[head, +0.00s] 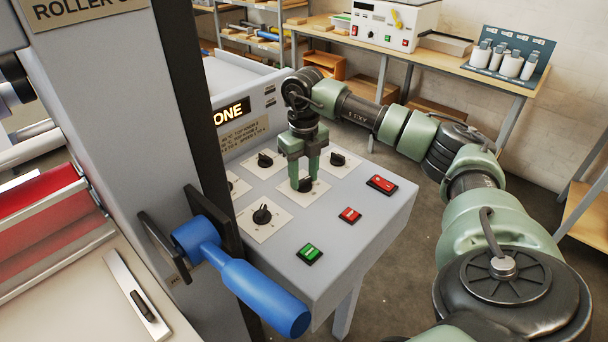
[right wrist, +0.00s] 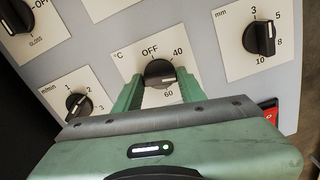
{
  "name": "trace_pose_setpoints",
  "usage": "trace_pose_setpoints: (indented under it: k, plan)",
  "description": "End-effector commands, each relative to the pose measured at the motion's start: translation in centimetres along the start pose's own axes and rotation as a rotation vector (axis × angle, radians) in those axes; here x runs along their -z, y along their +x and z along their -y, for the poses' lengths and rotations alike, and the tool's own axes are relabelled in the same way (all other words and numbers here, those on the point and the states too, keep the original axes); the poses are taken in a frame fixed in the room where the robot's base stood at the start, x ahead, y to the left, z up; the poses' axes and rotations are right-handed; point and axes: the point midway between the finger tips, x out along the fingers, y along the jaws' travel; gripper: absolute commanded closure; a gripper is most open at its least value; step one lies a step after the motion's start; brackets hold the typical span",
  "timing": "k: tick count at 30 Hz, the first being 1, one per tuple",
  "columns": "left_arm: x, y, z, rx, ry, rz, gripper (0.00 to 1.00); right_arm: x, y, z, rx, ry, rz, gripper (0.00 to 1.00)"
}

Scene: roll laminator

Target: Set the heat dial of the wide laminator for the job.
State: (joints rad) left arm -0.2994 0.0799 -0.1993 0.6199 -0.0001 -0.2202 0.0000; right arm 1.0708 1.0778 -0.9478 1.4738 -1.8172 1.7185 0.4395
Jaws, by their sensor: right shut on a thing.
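The wide laminator's sloped grey control panel (head: 285,235) carries several black dials on white plates. The heat dial (right wrist: 160,72), marked °C with OFF, 40 and 60 around it, sits between the two green fingers of my right gripper (head: 304,178). The gripper points down at the panel and is shut on this dial. The dial's white line shows in the right wrist view, pointing roughly sideways, but I cannot tell the exact setting. In the head view the dial is mostly hidden by the fingers. My left gripper is not in view.
The mm dial (right wrist: 260,38) and m/min dial (right wrist: 78,103) flank the heat dial. A green button (head: 310,253), a red button (head: 350,215) and a red switch (head: 381,184) lie nearby. A blue-handled crank (head: 245,280) juts out in front. A lit display (head: 232,112) reads "ONE".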

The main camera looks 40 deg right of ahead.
Motion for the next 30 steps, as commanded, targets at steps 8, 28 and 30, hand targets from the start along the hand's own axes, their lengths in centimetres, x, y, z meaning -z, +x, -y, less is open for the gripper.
trace_pose_setpoints:
  k: [8,28,30]
  plan:
    - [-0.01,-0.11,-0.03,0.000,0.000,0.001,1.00,-0.11,-0.17,0.08,0.000,0.188,0.005,1.00]
    - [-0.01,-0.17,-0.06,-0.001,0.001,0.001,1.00,-0.16,-0.27,0.12,0.000,0.307,0.007,1.00]
    - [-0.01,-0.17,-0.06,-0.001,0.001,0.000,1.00,-0.17,-0.28,0.12,0.000,0.307,0.008,1.00]
